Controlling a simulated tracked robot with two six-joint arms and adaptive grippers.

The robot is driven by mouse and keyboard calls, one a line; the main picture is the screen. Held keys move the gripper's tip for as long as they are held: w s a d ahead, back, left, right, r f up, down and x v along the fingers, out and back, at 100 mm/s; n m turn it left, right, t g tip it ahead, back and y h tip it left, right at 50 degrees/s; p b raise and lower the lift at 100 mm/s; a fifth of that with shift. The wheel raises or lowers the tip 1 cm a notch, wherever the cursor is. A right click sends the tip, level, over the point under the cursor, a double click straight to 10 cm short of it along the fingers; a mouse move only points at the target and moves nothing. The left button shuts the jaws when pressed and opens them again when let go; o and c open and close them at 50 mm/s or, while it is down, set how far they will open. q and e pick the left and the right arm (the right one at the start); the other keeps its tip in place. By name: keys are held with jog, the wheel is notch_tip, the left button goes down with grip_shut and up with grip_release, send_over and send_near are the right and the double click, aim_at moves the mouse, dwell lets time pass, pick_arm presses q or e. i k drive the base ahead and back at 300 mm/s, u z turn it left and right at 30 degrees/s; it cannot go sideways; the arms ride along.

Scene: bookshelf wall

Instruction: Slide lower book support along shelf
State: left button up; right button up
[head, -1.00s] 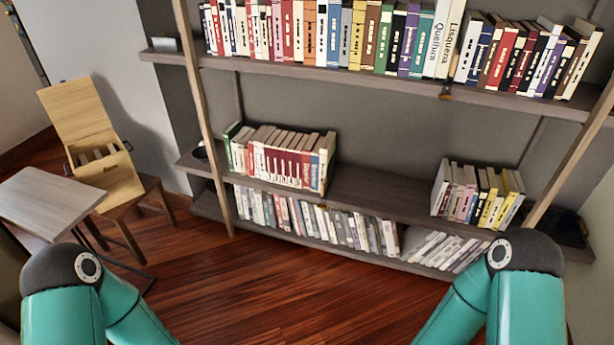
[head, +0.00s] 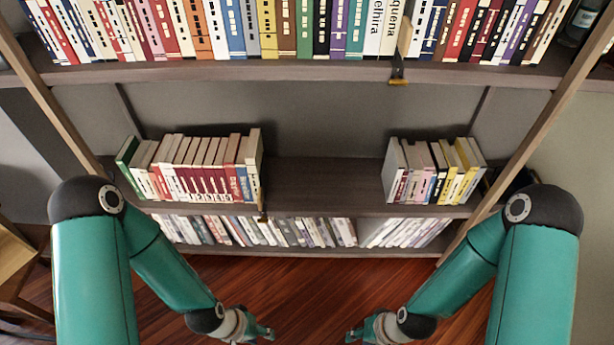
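The lower book support (head: 262,216) is a small dark piece with a brass-coloured tip. It sits at the front edge of the middle shelf (head: 325,190), at the right end of the left book row (head: 195,170). My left gripper (head: 265,334) is low at the bottom of the head view, in front of the shelves and well apart from the support. My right gripper (head: 354,335) is also low, to its right, touching no book. The fingers are small and partly cut off, so their opening is unclear.
A similar upper support (head: 399,72) stands on the upper shelf (head: 230,71) between two book groups. The middle shelf is clear between the left row and the right book group (head: 432,170). More books (head: 270,231) fill the bottom shelf. Wooden posts (head: 52,105) flank the shelves.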

aim_at(263, 175)
jog(key=z, duration=0.25)
jog(key=i, duration=0.85)
jog(key=u, duration=0.05)
jog(key=k, duration=0.4)
jog(key=z, duration=0.2)
